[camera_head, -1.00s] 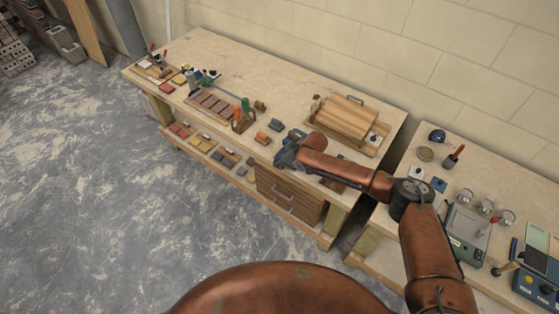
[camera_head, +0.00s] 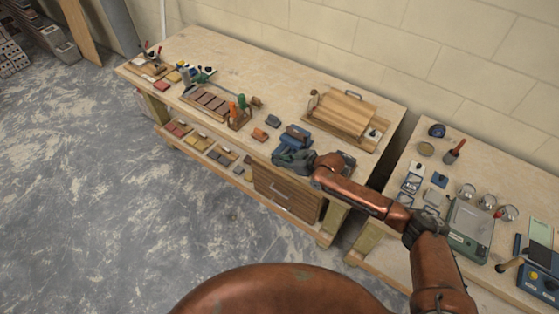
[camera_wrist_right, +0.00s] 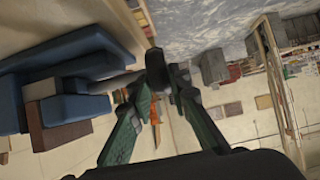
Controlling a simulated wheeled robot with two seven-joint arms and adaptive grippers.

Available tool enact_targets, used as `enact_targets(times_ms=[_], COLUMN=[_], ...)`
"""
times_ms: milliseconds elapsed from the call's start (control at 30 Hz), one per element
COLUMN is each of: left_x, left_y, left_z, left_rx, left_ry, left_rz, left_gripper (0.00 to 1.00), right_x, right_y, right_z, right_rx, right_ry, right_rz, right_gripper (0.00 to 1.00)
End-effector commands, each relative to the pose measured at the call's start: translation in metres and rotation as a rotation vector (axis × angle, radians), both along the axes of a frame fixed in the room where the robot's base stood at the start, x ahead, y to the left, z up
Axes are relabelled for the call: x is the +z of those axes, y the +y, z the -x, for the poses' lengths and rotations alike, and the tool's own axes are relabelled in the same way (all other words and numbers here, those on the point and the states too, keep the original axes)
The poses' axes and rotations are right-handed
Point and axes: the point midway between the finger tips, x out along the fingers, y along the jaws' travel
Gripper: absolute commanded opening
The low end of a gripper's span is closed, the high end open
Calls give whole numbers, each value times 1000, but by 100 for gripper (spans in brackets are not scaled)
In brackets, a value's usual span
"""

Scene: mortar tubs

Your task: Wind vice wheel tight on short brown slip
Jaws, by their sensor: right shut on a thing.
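The blue vice (camera_head: 297,137) stands near the front edge of the main bench. In the right wrist view its blue body (camera_wrist_right: 85,52) fills the left side. A brown slip (camera_wrist_right: 66,108) shows at the vice there; I cannot tell how firmly the jaws press on it. A grey screw runs from the vice towards the dark vice wheel (camera_wrist_right: 183,82). My right gripper (camera_head: 283,160) is at the front side of the vice. Its fingers (camera_wrist_right: 168,78) are shut on the wheel, which they partly hide. My left gripper is not in view.
A wooden board stack (camera_head: 345,112) stands behind the vice. A holder with green and orange handles (camera_head: 239,117) and small blocks (camera_head: 260,134) lie to the left. A second bench (camera_head: 395,230) with jars and a scale stands at right, across a narrow gap.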

Motion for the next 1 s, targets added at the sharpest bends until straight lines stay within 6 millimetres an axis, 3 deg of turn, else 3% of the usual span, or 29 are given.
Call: enact_targets(times_ms=[200, 233, 467, 800, 1000], left_x=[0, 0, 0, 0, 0], left_y=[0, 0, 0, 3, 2], left_z=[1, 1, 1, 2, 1], left_rx=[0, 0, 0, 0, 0], left_ry=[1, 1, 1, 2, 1], left_rz=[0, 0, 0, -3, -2], left_gripper=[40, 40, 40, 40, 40], right_x=[-2, -2, -1, 2, 17], right_y=[1, 1, 1, -2, -24], right_z=[2, 2, 1, 3, 18], right_rx=[2, 2, 2, 1, 1], right_ry=[5, 5, 3, 2, 2], right_rz=[0, 0, 0, 0, 2], right_gripper=[0, 19, 34, 34, 34])
